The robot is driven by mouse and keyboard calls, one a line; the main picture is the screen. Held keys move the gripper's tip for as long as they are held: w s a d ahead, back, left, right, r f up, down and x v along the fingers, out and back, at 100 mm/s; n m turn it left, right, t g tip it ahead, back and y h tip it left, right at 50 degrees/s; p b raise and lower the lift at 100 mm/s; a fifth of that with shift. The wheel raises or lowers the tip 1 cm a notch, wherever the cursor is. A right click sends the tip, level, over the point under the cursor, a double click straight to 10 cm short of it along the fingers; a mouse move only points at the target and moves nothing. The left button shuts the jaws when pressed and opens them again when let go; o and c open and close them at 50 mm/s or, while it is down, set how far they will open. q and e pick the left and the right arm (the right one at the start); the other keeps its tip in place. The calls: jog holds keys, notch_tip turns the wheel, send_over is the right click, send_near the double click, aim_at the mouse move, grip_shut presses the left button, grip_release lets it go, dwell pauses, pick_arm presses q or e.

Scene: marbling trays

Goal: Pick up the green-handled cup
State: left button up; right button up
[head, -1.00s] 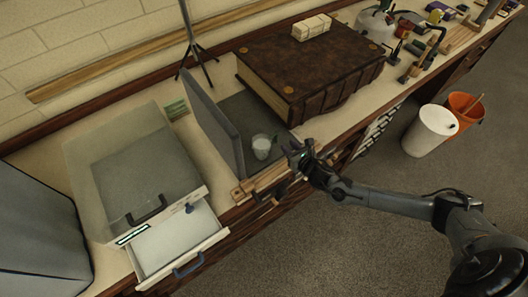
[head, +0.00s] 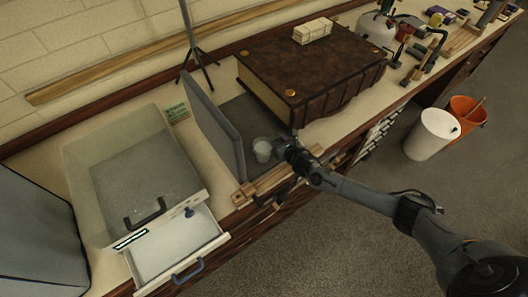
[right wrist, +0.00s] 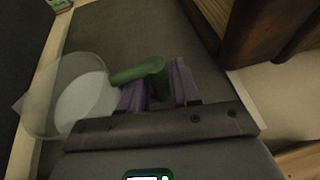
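The cup (head: 262,150) is whitish and translucent. It stands on the grey floor beside the upright grey panel, and in the head view its handle is hidden by my right gripper. In the right wrist view the cup (right wrist: 83,100) is at the left, with its green handle (right wrist: 138,73) reaching right toward the fingers. My right gripper (head: 283,148) is just right of the cup. Its purple fingers (right wrist: 160,88) are apart, with the handle's curved end at the gap between them; I cannot tell whether they touch it. My left gripper is not in view.
The grey panel (head: 213,125) stands close on the cup's left. A thick brown book (head: 320,68) lies behind and to the right. A drawer unit with an open drawer (head: 180,245) is at the left. A wooden strip (head: 275,178) runs along the bench's front.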

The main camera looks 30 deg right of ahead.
aim_at(279, 135)
jog(key=shift+c, duration=0.2)
grip_shut()
jog(key=shift+r, duration=0.15)
dwell(0.3)
jog(key=shift+r, duration=0.1)
jog(key=shift+r+p, duration=0.35)
jog(key=shift+r, duration=1.2)
jog(key=s+d+r+p, duration=0.1)
jog(key=s+d+r, duration=0.5)
jog(key=d, duration=0.3)
jog(key=shift+d+r, duration=0.3)
jog(key=shift+r, duration=0.4)
jog(key=shift+s, duration=0.15)
